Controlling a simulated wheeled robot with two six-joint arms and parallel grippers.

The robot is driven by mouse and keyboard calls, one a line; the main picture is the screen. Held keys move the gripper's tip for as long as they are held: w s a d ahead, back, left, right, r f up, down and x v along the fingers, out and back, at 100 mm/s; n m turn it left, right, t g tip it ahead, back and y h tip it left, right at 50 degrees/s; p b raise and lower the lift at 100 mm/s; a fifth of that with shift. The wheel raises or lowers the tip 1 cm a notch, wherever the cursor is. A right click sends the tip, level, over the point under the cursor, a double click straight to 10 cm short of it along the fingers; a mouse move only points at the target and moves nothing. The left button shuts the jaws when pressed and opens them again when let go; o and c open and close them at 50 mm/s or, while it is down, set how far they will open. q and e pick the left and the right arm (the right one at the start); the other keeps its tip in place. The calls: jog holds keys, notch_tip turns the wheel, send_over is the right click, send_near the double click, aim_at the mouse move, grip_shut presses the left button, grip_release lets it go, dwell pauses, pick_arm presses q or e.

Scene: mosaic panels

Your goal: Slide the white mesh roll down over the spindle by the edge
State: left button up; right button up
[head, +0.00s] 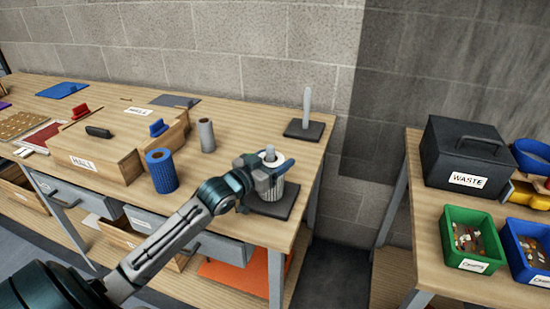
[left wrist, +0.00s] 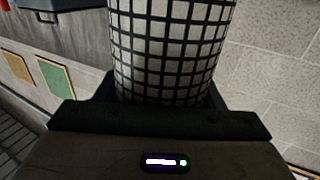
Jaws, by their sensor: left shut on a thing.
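The white mesh roll (head: 268,190) is upright in my left gripper (head: 272,170), near the table's right edge. A grey spindle tip (head: 270,150) shows at the roll's top opening, so the roll appears to be around that spindle. The spindle's dark square base (head: 282,207) lies just below. I cannot tell whether the roll's lower end touches the base. In the left wrist view the white roll with its black grid (left wrist: 170,45) fills the space in front of the gripper, and the lower end is hidden behind the gripper body. My right gripper is not in view.
Another spindle (head: 306,108) on a dark base stands bare at the back. A blue mesh roll (head: 161,172) and a grey roll (head: 206,134) stand left of my gripper, beside a wooden box (head: 92,165). A gap separates this table from one with a waste box (head: 465,155).

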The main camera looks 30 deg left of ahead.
pick_arm(q)
jog(key=shift+f, duration=0.1)
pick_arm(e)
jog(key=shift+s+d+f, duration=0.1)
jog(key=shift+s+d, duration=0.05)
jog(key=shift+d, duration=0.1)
pick_arm(q)
jog(key=o, duration=1.3)
jog(key=shift+s, duration=0.1)
jog(key=shift+s+a+f, duration=0.1)
jog(key=shift+s+a, duration=0.05)
jog(key=shift+s, duration=0.45)
jog(key=shift+s+a+p, duration=0.25)
jog(key=shift+s+p, duration=0.3)
jog(key=shift+s, duration=1)
jog(key=shift+s+a+p, duration=0.3)
jog(key=shift+s+p, duration=0.2)
jog(key=shift+s, duration=1.05)
jog(key=shift+s+a+p, duration=0.25)
jog(key=shift+s+p, duration=0.3)
jog(key=shift+s, duration=1)
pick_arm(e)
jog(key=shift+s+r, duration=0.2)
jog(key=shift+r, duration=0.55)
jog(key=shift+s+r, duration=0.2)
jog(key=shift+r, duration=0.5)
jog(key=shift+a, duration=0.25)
